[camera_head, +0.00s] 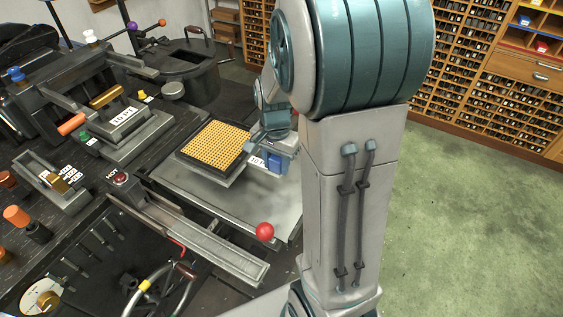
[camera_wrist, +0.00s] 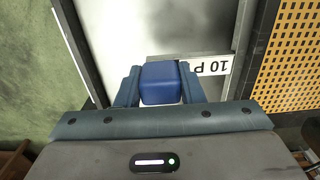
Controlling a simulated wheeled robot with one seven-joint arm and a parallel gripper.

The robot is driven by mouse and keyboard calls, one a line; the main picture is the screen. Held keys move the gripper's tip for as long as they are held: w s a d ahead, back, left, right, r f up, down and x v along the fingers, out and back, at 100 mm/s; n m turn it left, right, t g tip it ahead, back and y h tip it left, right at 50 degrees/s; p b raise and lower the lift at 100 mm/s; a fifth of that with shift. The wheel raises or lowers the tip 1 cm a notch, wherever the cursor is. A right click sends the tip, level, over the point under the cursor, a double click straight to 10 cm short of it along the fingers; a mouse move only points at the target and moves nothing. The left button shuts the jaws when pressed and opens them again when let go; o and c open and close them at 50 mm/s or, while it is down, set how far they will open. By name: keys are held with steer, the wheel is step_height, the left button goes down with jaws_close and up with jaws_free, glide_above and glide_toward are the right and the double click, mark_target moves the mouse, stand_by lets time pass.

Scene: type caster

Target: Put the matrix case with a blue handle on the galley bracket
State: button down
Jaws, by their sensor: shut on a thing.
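The matrix case (camera_head: 215,147) is a flat plate with a golden perforated grid in a dark frame. It shows at the right in the wrist view (camera_wrist: 290,60). Its blue handle (camera_wrist: 160,82) is between my fingers, beside a white "10 P" label. My gripper (camera_head: 270,150) is shut on the blue handle, at the right side of the grid. The case is over the grey metal bed; whether it touches the bed is unclear. A long grey tray (camera_head: 200,240) at the machine's front may be the galley bracket, but I cannot tell for sure.
A red ball knob (camera_head: 265,231) stands at the bed's front edge. A block labelled "10 PT" (camera_head: 122,115) with levers is at the left. A round dark pot (camera_head: 185,72) is behind. Green floor (camera_head: 470,210) lies open at the right, before the type cabinets.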

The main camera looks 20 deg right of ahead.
mark_target(276, 172)
steer(key=shift+w+f, duration=0.1)
steer(key=shift+f, duration=1.85)
steer(key=c, duration=1)
jaws_free()
steer(key=shift+o, duration=0.2)
